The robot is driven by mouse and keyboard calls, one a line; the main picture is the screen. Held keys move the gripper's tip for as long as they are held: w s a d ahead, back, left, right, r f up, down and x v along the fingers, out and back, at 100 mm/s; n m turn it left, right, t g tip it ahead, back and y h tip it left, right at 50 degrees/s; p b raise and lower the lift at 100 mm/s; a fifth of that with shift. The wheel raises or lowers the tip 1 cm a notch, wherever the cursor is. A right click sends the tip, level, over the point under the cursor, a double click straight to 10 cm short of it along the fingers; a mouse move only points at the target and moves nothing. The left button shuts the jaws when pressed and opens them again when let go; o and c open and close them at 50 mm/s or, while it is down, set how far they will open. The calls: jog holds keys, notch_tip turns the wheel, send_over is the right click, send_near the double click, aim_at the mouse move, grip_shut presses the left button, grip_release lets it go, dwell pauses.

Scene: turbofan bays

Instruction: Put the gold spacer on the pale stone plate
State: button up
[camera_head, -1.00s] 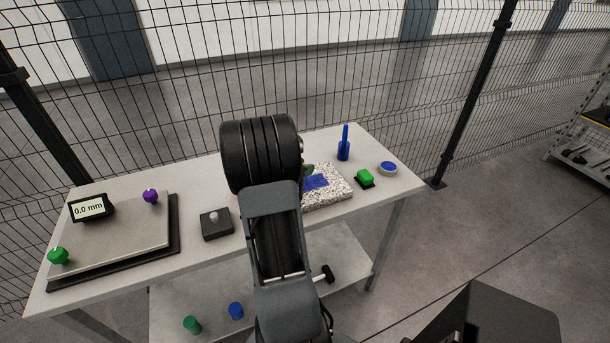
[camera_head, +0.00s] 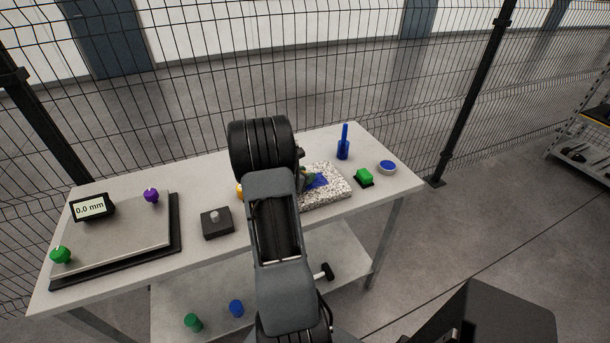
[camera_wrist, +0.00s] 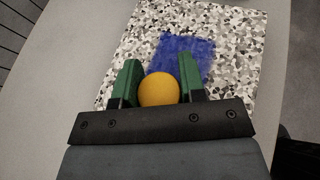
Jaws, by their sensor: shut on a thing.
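The pale stone plate (camera_head: 331,196) is a black-and-white speckled slab with a blue patch, at the right of the bench; it fills much of the wrist view (camera_wrist: 233,60). My gripper (camera_head: 311,178) is over its left part. In the wrist view its green fingers (camera_wrist: 158,78) are shut on the gold spacer (camera_wrist: 158,91), which looks round from here. The spacer is in front of the near edge of the blue patch; I cannot tell whether it touches the plate. My arm hides part of the plate in the head view.
A gold thing (camera_head: 240,191) shows partly behind my arm. A dark block (camera_head: 217,224) and a grey plate (camera_head: 120,225) with knobs and a display are left. A mesh fence is behind.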

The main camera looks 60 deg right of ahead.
jog(key=shift+f, duration=0.2)
jog(key=o, duration=1)
jog(key=shift+r, duration=0.1)
jog(key=shift+r, duration=0.2)
jog(key=a+r+m+t+y, duration=0.2)
jog(key=a+r+m+y, duration=0.2)
jog(key=a, duration=1.1)
jog(key=a+r+m+t+y, duration=0.3)
jog(key=a+m, duration=0.3)
jog(key=a, duration=0.9)
jog(key=a+r+m+t+y+b, duration=0.1)
jog(key=a+r+m+y, duration=0.4)
jog(key=a, duration=1)
jog(key=shift+r+t+y, duration=0.25)
jog(key=shift+t+y, duration=0.25)
jog(key=shift+t, duration=0.2)
